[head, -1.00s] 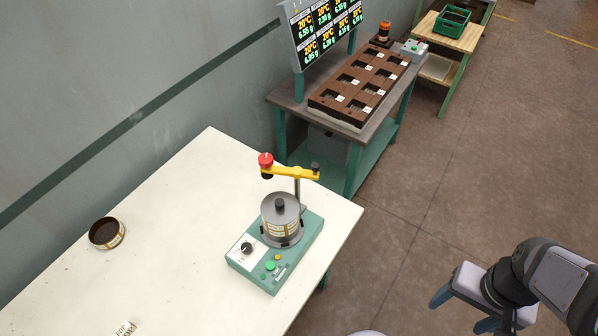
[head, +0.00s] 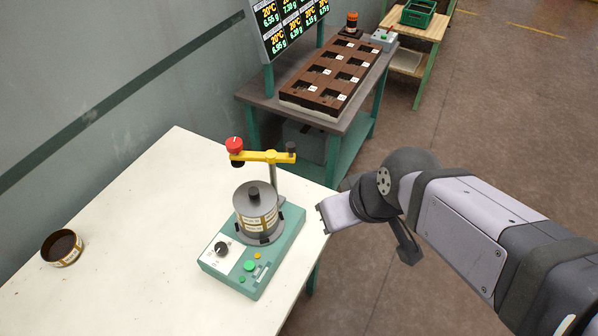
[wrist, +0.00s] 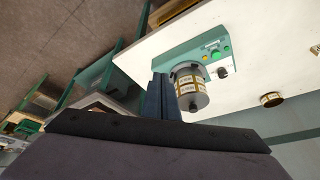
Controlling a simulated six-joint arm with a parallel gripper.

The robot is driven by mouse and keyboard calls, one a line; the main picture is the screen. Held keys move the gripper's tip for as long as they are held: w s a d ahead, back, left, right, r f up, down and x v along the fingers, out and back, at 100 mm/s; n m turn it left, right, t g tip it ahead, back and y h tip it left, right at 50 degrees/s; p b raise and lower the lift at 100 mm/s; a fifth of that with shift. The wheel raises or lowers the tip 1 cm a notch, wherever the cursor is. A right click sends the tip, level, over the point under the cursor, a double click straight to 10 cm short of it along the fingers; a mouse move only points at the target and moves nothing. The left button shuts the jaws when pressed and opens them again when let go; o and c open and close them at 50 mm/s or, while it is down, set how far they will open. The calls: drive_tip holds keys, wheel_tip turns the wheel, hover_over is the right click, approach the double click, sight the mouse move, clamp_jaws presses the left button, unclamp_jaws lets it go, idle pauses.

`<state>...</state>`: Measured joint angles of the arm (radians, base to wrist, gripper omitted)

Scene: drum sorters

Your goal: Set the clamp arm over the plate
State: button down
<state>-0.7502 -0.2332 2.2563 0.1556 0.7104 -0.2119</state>
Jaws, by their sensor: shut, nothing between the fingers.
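The yellow clamp arm (head: 262,157) with a red knob (head: 234,144) at its left end sits on a grey post (head: 273,180) at the back of a green machine (head: 252,262). In the head view it runs left to right, above and behind the stacked drum. The grey top plate (head: 254,194) with a dark knob lies on the sieve drum, which also shows in the wrist view (wrist: 188,82). My gripper (head: 323,217) is right of the machine, apart from it. Its dark fingers (wrist: 160,90) are together and empty in the wrist view. The clamp arm is not clear in the wrist view.
A round brown-lined sieve (head: 62,247) stands at the left of the white table (head: 140,230). Behind are a bench with a brown compartment tray (head: 310,100), a display board (head: 285,30) and a green crate (head: 418,12). The table's middle is clear.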

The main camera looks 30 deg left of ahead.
drive_tip(key=w+a+r+n+y, duration=0.2)
drive_tip(key=a+r+n, duration=0.3)
drive_tip(key=n, duration=0.6)
drive_tip(key=shift+a+r+n+t+y, duration=0.2)
drive_tip(key=shift+r+n+t+y, duration=0.15)
drive_tip(key=shift+r, duration=1.05)
drive_tip(key=shift+w+f, duration=0.1)
drive_tip(key=w+a+f+p, duration=0.4)
drive_tip(key=w+a+f, duration=0.2)
drive_tip(key=a+f, duration=0.1)
drive_tip(key=shift+w+f+p, duration=0.2)
drive_tip(key=shift+f+p, duration=0.1)
drive_tip(key=shift+f, duration=0.1)
drive_tip(key=shift+w+f+b, duration=0.15)
drive_tip(key=shift+f+b, duration=0.05)
drive_tip(key=shift+b, duration=0.6)
